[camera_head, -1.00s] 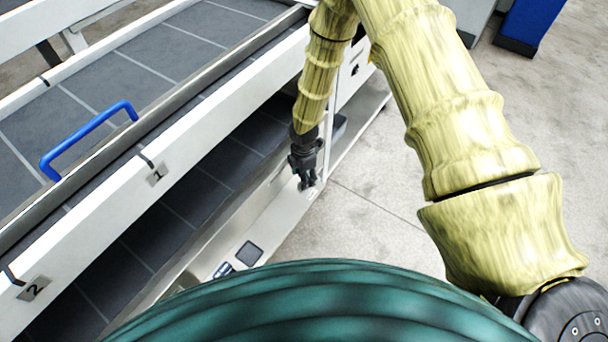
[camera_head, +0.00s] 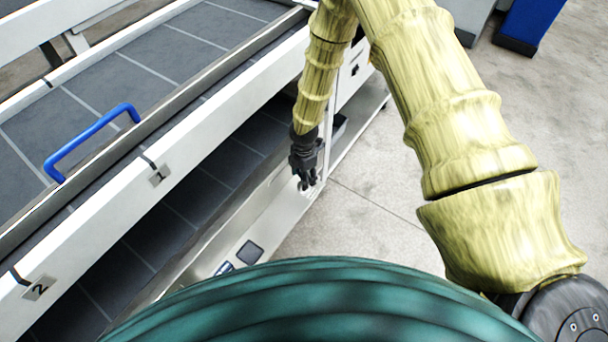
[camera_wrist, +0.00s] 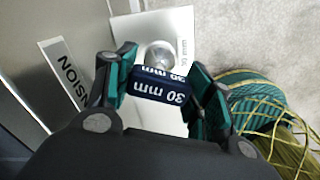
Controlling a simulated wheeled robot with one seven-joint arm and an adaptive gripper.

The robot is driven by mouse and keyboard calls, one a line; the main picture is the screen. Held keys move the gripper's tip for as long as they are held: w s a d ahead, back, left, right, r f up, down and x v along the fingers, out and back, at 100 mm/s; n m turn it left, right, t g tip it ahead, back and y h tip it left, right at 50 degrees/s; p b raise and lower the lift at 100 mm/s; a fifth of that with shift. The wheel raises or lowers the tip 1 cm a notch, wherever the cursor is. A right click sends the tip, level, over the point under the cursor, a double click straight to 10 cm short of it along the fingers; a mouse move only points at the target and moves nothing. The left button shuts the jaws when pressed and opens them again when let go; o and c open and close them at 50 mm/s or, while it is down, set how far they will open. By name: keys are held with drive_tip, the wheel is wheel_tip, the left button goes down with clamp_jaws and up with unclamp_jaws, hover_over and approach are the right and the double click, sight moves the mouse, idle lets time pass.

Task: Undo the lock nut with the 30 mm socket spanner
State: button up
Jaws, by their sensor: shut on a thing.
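In the wrist view, my gripper (camera_wrist: 160,88) is shut on the 30 mm socket spanner (camera_wrist: 158,92), a dark blue piece with "30 mm" printed in white. A round metal part (camera_wrist: 161,54) shows just beyond the spanner, in front of a white plate with a partly hidden "30 mm" label. I cannot tell whether the spanner touches that part. In the head view, my gripper (camera_head: 305,180) points down at the low light ledge of the machine, and the spanner is too small to make out. I cannot identify the lock nut in either view.
A machine with grey belts and a white rail with plates 1 (camera_head: 159,176) and 2 (camera_head: 37,288) fills the left. A blue handle (camera_head: 92,138) stands on it. A dark square pad (camera_head: 249,252) lies on the low ledge.

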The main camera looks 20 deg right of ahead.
drive_tip(key=shift+m, duration=0.4)
drive_tip(key=shift+r+p, duration=1.05)
drive_tip(key=shift+r, duration=0.4)
drive_tip(key=shift+r+p, duration=1.7)
drive_tip(key=shift+r, duration=0.75)
